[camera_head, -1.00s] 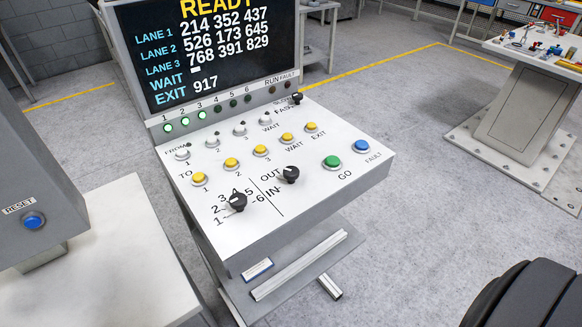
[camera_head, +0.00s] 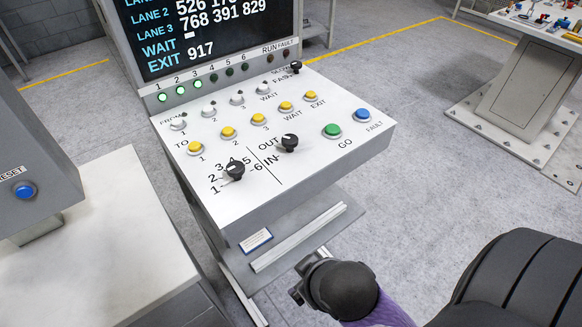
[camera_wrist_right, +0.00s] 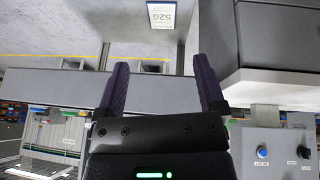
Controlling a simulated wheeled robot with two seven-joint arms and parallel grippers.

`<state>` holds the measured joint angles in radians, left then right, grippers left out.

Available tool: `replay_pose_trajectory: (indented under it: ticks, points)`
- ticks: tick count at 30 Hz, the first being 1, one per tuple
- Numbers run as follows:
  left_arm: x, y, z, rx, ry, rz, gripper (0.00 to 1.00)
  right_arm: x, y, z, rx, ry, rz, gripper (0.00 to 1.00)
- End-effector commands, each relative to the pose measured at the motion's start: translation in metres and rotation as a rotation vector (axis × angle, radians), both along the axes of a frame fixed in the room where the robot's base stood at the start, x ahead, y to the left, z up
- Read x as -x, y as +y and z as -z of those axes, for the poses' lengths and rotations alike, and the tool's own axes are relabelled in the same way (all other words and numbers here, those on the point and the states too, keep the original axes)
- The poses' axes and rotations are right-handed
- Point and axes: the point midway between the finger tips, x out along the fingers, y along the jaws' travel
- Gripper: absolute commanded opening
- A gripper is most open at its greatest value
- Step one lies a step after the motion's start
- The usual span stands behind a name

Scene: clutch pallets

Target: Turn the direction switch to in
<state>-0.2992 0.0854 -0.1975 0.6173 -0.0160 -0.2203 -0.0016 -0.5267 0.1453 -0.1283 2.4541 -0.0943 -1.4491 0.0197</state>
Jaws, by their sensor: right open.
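The direction switch (camera_head: 289,142) is a black knob with a pale pointer mark on the sloped white console, beside the printed words OUT and IN. Its mark appears to lie on the OUT side, though it is small. My right gripper (camera_head: 301,283) is low in the head view, in front of and below the console's front edge, well apart from the switch. In the right wrist view the gripper (camera_wrist_right: 164,75) is open and empty, with two dark fingers spread. The switch is not seen there. My left gripper is not in view.
A second black knob (camera_head: 235,169) with numbers sits left of the switch. Yellow buttons (camera_head: 259,119), a green button (camera_head: 332,130) and a blue button (camera_head: 362,115) share the panel. A grey box with a blue reset button (camera_head: 25,190) stands left on a white table (camera_head: 95,245).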

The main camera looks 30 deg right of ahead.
Motion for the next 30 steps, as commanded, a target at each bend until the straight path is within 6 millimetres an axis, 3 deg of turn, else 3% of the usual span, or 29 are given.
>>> replay_pose_trajectory:
  ticks: [1,5,8,9,11,12,14,15,17,18,20,21,23,24,27,30]
  points:
    - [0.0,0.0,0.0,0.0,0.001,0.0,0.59,-0.026,-0.009,-0.01,0.056,-0.12,0.0,0.89]
    - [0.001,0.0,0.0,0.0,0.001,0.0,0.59,-0.092,-0.027,-0.056,0.223,-0.485,-0.034,0.89]
    - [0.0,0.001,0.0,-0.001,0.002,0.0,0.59,-0.138,-0.029,-0.112,0.378,-0.812,-0.123,0.89]
    - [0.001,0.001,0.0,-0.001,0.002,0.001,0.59,-0.153,-0.025,-0.138,0.448,-0.956,-0.183,0.89]
    - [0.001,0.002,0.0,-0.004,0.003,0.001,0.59,-0.171,-0.011,-0.181,0.568,-1.179,-0.31,0.89]
    - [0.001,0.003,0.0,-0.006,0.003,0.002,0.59,-0.179,0.005,-0.208,0.658,-1.328,-0.43,0.89]
    - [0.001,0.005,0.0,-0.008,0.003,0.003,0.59,-0.183,0.037,-0.24,0.812,-1.535,-0.678,0.89]
    - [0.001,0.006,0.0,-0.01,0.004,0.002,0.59,-0.184,0.061,-0.251,0.924,-1.637,-0.898,0.89]
    - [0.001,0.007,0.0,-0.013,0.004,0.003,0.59,-0.184,0.09,-0.245,1.095,-1.689,-1.29,0.89]
    - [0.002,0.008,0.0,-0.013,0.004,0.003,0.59,-0.187,0.098,-0.229,1.196,-1.632,-1.573,0.89]
    - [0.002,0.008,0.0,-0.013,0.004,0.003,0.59,-0.198,0.087,-0.197,1.311,-1.401,-1.98,0.89]
    - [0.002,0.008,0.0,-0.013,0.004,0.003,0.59,-0.207,0.065,-0.178,1.353,-1.17,-2.204,0.89]
    - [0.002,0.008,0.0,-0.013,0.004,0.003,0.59,-0.217,0.02,-0.16,1.358,-0.775,-2.434,0.89]
    - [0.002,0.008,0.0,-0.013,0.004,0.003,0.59,-0.22,-0.013,-0.155,1.332,-0.52,-2.516,0.89]
    - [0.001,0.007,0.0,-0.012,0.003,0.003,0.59,-0.217,-0.079,-0.159,1.226,-0.043,-2.564,0.89]
    - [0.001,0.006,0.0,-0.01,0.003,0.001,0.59,-0.211,-0.109,-0.165,1.155,0.17,-2.542,0.89]
